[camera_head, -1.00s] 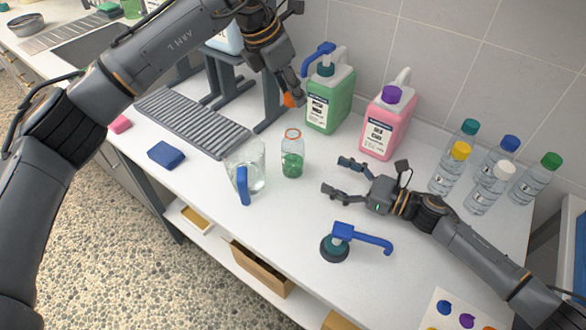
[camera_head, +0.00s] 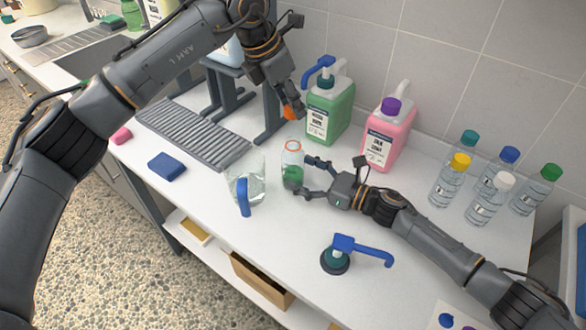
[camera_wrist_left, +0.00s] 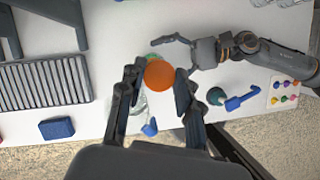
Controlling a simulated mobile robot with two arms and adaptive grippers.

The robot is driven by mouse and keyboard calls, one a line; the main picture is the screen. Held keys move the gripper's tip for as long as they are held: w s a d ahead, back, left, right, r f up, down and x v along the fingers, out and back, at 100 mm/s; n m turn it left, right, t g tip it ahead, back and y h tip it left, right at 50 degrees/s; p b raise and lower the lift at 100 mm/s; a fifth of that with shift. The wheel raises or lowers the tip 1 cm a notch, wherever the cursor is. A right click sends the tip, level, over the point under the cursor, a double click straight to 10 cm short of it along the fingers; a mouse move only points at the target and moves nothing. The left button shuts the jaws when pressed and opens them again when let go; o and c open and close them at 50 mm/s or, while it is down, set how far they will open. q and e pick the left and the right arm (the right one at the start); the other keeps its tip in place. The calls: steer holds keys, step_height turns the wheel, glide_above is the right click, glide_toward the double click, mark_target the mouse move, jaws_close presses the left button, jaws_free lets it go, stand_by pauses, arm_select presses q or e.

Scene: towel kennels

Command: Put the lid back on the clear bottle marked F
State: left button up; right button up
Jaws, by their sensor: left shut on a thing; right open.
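The clear bottle (camera_head: 293,153) stands open on the counter with green liquid in its lower part and an orange ring at its neck. I cannot read a letter on it. My left gripper (camera_head: 291,109) is shut on the orange lid (camera_head: 288,114), above and a little behind the bottle. The lid (camera_wrist_left: 159,74) also shows between the fingers in the left wrist view, where it hides what lies beneath. My right gripper (camera_head: 299,174) is open, its fingers reaching to either side of the bottle from the right; contact is unclear.
A clear jug (camera_head: 245,178) with a blue handle stands close left of the bottle. Green (camera_head: 330,112) and pink (camera_head: 388,135) jugs stand behind. A blue-handled pump (camera_head: 336,258) lies in front. Several capped bottles (camera_head: 480,200) stand at right.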

steer(key=shift+x, duration=1.3)
jaws_close()
arm_select(q)
glide_above(291, 140)
steer(key=shift+f, duration=2.5)
